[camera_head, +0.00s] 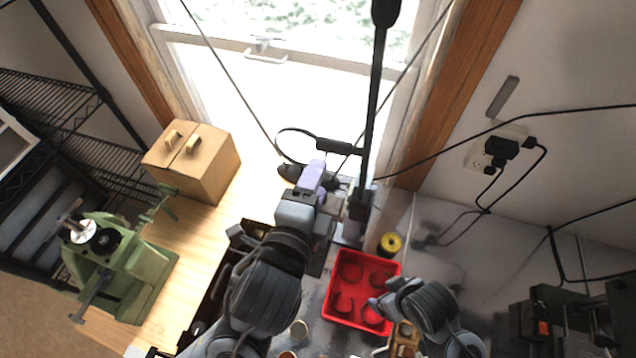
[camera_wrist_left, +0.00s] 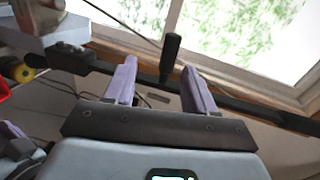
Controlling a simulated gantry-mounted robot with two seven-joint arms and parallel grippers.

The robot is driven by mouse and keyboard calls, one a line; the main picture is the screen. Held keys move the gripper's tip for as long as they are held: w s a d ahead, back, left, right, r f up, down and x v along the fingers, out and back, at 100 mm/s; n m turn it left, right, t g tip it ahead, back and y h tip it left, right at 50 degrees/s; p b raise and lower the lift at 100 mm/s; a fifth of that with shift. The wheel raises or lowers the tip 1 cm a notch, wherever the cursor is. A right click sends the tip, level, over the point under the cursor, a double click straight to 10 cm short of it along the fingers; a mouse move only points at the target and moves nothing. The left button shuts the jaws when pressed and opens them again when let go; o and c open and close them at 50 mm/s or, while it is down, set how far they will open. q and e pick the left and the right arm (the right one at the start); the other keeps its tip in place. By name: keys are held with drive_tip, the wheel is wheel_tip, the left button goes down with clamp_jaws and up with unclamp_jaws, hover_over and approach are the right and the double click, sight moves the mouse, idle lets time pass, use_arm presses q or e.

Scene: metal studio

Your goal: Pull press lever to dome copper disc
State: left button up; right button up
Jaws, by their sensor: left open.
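The press (camera_head: 358,205) stands behind the red tray, with a long black bar (camera_head: 373,100) rising from it in front of the window. A short black handle (camera_head: 340,147) shows beyond my left gripper (camera_head: 314,172). In the left wrist view, a black handle (camera_wrist_left: 171,58) stands between and beyond the open purple fingers (camera_wrist_left: 158,70), with a dark bar behind them. I cannot tell whether they touch it. My right gripper (camera_head: 379,306) is over the red tray's right side; its jaws are unclear. Small copper-coloured round pieces (camera_head: 299,329) lie in front; I cannot identify the disc.
The red tray (camera_head: 332,318) holds several round pieces, with a yellow-topped spool (camera_head: 390,243) behind it. A green machine (camera_head: 125,262) and cardboard box (camera_head: 205,172) stand at left. Black equipment (camera_head: 570,318) is at right. Cables (camera_head: 470,215) hang along the wall.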

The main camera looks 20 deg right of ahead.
sight(332, 151)
use_arm(q)
drive_tip(key=shift+m, duration=0.4)
drive_tip(key=x, duration=0.3)
drive_tip(key=r+p+x, duration=0.1)
drive_tip(key=x, duration=0.5)
drive_tip(key=shift+w+d+r, duration=0.1)
drive_tip(key=shift+d+r, duration=0.25)
drive_tip(key=shift+d, duration=0.05)
clamp_jaws()
drive_tip(key=shift+a, duration=0.1)
